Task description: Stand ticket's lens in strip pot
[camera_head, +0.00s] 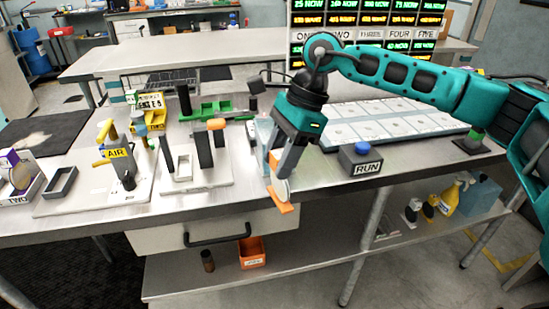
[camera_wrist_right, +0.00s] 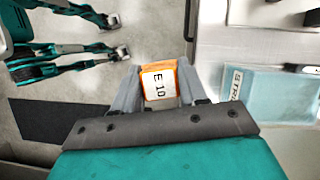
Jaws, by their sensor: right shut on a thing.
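My right gripper (camera_head: 282,178) is shut on a lens piece with an orange end (camera_head: 282,207). It holds it low at the front edge of the bench. In the right wrist view the orange end bears a white label (camera_wrist_right: 159,83) reading "E 10", between the fingers (camera_wrist_right: 158,90). The strip pot (camera_wrist_right: 262,97) is a pale blue, translucent box with a partly readable label, to the right of the fingers there. In the head view the pot (camera_head: 262,130) is mostly hidden behind my gripper. Which ticket applies is not readable. My left gripper is not in view.
A blue-topped RUN button box (camera_head: 361,160) stands right of the gripper, before a pale slotted tray (camera_head: 390,118). Left are a white fixture (camera_head: 190,170), a yellow AIR station (camera_head: 117,153) and a TWO tray (camera_head: 18,198). A lit order board (camera_head: 366,30) stands behind.

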